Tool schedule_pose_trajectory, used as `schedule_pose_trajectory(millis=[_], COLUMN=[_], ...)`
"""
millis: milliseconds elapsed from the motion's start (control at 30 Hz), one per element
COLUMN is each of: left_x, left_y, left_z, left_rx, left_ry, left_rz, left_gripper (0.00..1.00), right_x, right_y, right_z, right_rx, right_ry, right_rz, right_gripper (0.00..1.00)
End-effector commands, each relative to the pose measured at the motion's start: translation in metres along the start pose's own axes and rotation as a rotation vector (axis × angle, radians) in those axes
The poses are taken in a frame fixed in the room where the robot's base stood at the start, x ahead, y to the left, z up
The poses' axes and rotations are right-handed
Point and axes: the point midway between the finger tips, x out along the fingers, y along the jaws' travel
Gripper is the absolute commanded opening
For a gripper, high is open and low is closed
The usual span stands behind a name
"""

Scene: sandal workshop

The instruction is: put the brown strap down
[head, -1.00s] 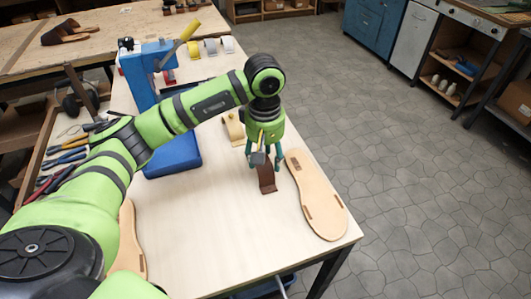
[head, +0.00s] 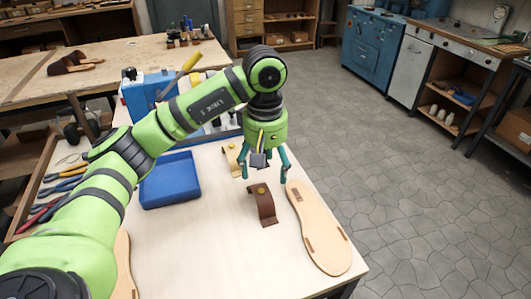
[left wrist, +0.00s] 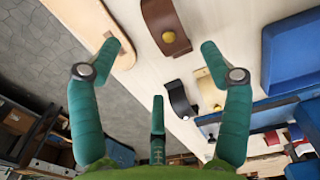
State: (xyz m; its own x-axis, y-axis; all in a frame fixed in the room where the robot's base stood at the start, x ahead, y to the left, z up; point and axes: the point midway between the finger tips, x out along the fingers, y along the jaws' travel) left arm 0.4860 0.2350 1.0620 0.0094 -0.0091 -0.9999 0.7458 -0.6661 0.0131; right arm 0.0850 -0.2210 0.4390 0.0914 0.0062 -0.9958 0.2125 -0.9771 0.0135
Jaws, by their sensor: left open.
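The brown strap (head: 263,206), an arched band with a yellow stud near its top, stands on the pale worktable to the left of a tan sandal sole (head: 318,228). My left gripper (head: 265,177) is open and empty just above and behind the strap, its fingers apart from it. In the left wrist view, the brown strap (left wrist: 160,16) shows at the top between the open fingertips, and the sole (left wrist: 95,22) lies to the left. My right gripper is not in view.
A blue tray (head: 170,181) stands left of the strap. A cream strap (head: 231,157) lies behind, and a darker strap (left wrist: 177,99) shows in the left wrist view. Another sole (head: 122,262) is at the near left. Bare tabletop (head: 215,240) lies in front.

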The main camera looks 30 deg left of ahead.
Motion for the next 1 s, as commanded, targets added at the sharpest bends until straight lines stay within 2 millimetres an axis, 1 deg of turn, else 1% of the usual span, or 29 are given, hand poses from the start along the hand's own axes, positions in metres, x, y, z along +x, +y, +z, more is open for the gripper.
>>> schedule_pose_trajectory(millis=[33, 100, 200, 333, 500, 1000], left_x=[-0.012, -0.024, -0.038, -0.048, -0.053, -0.053], left_y=[0.000, 0.000, 0.000, 0.000, 0.000, 0.000], left_z=[-0.001, -0.001, -0.001, -0.001, 0.000, 0.000], left_rx=[-0.002, -0.002, -0.003, -0.003, -0.002, -0.001], left_ry=[0.005, 0.005, 0.004, 0.002, 0.000, 0.000], left_rz=[0.004, 0.003, 0.002, 0.000, -0.001, -0.001], left_gripper=[0.78, 0.78, 0.78, 0.78, 0.78, 0.78], right_x=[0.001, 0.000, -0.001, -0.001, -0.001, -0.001], right_y=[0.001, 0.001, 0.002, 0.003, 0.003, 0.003], right_z=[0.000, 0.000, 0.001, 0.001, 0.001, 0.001], right_rx=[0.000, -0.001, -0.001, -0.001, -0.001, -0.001], right_ry=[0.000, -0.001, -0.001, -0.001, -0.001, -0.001], right_rz=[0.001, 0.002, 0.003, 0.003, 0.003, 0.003], right_gripper=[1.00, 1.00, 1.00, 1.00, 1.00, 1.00])
